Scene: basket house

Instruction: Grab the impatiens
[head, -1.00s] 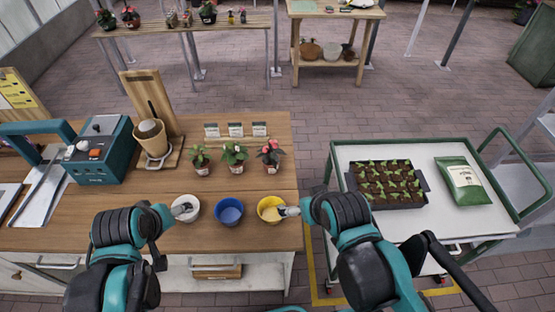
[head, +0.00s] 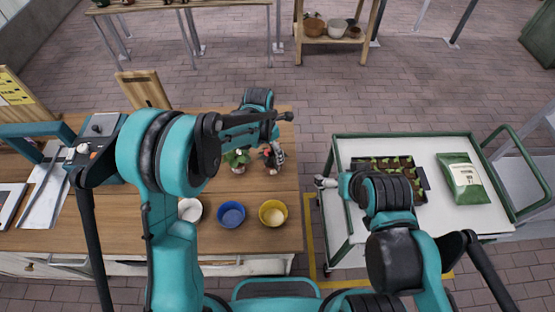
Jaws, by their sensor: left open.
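Several small potted plants stand on the wooden workbench. The one with reddish-pink flowers (head: 266,152), which looks like the impatiens, is at the right end of the row. My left gripper (head: 277,157) is open at this plant's right side, pointing down and partly covering it; I cannot tell if it touches. A green leafy plant (head: 236,159) stands just left of it. The third plant of the row is hidden behind my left arm. My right gripper (head: 323,182) is beside the white cart's left edge, away from the plants; its fingers are too small to judge.
White (head: 190,210), blue (head: 231,214) and yellow (head: 273,213) pots stand in front of the plants. A white cart (head: 440,218) at right holds a seedling tray (head: 420,181) and a green bag (head: 462,178). A teal machine (head: 95,135) stands at left.

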